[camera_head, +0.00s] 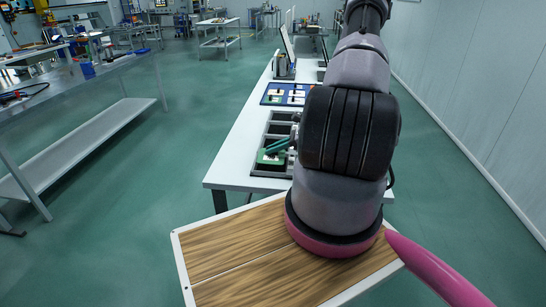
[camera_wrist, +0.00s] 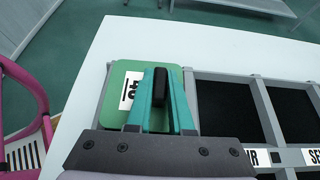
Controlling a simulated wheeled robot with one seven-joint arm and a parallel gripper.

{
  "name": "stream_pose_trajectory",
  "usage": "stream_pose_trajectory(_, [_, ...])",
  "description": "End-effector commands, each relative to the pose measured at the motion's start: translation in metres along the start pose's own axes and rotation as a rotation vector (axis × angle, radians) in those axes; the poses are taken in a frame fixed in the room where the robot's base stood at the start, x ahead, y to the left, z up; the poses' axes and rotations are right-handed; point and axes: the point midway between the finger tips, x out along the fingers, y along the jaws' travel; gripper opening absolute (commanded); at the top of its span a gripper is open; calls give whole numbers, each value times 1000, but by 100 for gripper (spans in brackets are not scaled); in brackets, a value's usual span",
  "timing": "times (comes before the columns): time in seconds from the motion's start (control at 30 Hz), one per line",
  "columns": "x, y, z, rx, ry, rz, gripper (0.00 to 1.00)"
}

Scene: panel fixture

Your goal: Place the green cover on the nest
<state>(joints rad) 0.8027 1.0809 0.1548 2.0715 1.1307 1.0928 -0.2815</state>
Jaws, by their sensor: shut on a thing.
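The green cover (camera_wrist: 116,104) is a rounded plate with a white label and a black upright grip (camera_wrist: 160,87). My gripper (camera_wrist: 164,90) has its teal fingers on both sides of that grip and is shut on it. In the head view the cover (camera_head: 271,158) is at the near end of the grey compartment tray (camera_head: 258,170), under my gripper (camera_head: 272,150). I cannot tell whether it rests in the tray or hangs just above it. I cannot make out for certain which thing is the nest.
The tray's other compartments (camera_wrist: 219,104) have dark floors. A blue board (camera_head: 268,98) with small pale parts lies farther back on the white table (camera_head: 236,143). A screen (camera_head: 287,46) stands behind it. My arm hides the table's right side.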

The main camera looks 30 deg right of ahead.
Motion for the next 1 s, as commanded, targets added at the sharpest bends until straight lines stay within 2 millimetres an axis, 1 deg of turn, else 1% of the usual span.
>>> stream_pose_trajectory(0.03, [5,1,-8,4,-1,1,0])
stream_pose_trajectory(0.1, [10,0,-17,3,-2,0,0])
stream_pose_trajectory(0.2, [14,0,-26,3,-1,-1,0])
stream_pose_trajectory(0.6, [17,0,-30,2,-1,-1,0])
stream_pose_trajectory(0.63, [17,0,-30,1,-1,-1,27])
stream_pose_trajectory(0.7, [17,0,-30,1,-1,-1,49])
stream_pose_trajectory(1.0, [16,0,-29,1,0,-1,49])
